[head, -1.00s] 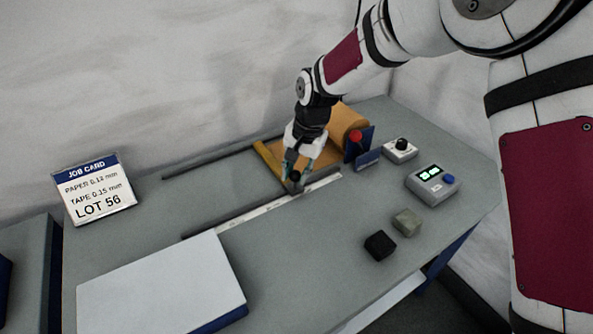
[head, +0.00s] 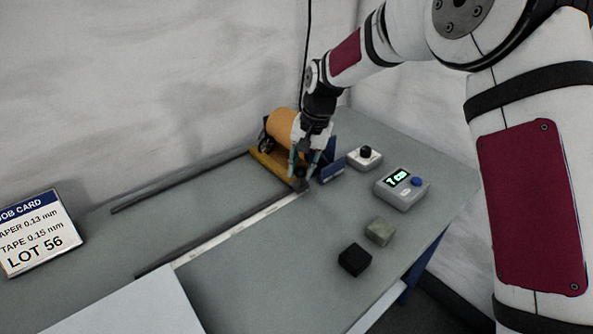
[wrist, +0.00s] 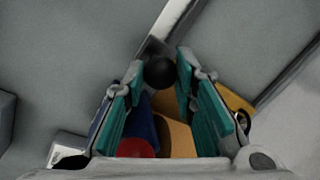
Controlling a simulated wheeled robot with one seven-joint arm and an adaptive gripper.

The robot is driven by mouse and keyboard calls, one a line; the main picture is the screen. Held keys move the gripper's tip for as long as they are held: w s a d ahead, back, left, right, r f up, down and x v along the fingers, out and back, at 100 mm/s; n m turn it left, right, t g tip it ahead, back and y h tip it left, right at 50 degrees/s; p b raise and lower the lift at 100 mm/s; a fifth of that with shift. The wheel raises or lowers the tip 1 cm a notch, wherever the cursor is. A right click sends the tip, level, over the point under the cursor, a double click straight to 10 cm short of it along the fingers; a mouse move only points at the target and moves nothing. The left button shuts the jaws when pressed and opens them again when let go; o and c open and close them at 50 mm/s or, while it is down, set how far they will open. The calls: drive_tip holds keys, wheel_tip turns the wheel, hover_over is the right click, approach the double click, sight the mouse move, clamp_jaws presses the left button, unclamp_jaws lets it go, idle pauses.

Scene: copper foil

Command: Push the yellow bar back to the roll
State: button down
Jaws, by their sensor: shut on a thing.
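The yellow bar (head: 268,164) lies across the two dark rails, right beside the orange-copper roll (head: 284,124) at the far end of the table. Part of the bar also shows in the wrist view (wrist: 238,104). My gripper (head: 302,182) is at the bar's near end, pointing down. In the wrist view, its teal-padded fingers are shut on a round black knob (wrist: 160,72) at that end. The roll shows between the fingers (wrist: 178,138). My gripper hides part of the roll and the bar's near end in the head view.
A white scale strip (head: 240,226) runs along the near rail (head: 155,270). The far rail (head: 180,187) is clear. To the right are a knob box (head: 365,157), a display box (head: 403,188), a grey-green block (head: 379,231) and a black block (head: 355,259). A job card (head: 38,235) stands left.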

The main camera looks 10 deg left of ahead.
drive_tip(key=shift+w+d, duration=0.2)
drive_tip(key=shift+w, duration=0.05)
drive_tip(key=c, duration=1.3)
unclamp_jaws()
drive_tip(key=shift+r, duration=0.25)
wheel_tip(320, 180, up, 11)
drive_tip(key=d, duration=0.2)
drive_tip(key=shift+s+d+r, duration=0.15)
drive_tip(key=shift+s+r, duration=0.05)
